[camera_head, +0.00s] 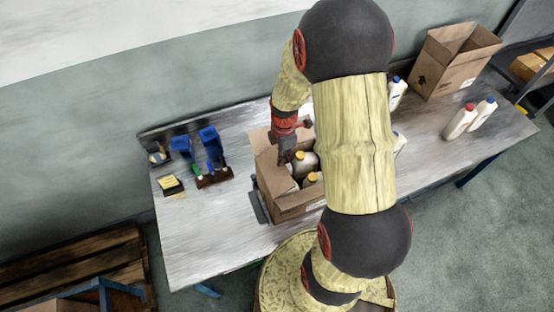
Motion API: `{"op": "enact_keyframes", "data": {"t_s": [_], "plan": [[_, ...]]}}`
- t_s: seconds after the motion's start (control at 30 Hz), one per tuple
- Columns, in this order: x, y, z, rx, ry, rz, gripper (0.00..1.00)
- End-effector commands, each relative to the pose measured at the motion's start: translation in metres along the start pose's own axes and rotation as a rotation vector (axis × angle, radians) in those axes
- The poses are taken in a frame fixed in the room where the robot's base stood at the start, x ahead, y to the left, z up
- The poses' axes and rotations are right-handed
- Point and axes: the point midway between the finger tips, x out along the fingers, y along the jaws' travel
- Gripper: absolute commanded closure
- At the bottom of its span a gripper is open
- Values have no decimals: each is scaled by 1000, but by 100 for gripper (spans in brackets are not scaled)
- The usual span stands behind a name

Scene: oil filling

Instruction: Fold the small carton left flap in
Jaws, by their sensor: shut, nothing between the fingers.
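The small carton (288,206) stands open on the metal table, partly behind my arm. Bottles with yellow caps (304,162) stand inside it. Its left flap (268,168) shows at the left side of the opening, leaning inward over the carton. My gripper (286,160) points down over the left part of the carton, close to this flap. It is shut with nothing in it. I cannot tell whether it touches the flap. The carton's right side is hidden by my arm.
On the table (215,238), blue bins (211,143), a small rack (213,178) and a yellow notepad (172,184) lie to the left. A larger open carton (447,72) and white bottles (460,122) stand to the right. The front-left tabletop is clear.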

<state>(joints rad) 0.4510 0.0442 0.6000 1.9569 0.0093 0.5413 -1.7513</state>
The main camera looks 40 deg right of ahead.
Motion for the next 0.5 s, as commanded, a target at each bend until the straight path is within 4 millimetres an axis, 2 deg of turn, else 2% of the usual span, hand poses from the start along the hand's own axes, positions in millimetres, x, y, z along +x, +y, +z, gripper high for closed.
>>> {"op": "enact_keyframes", "data": {"t_s": [0.1, 0.5], "plan": [[12, 0, 8, 0, 0, 0, 100], [32, 0, 22, -1, 0, -1, 100]]}}
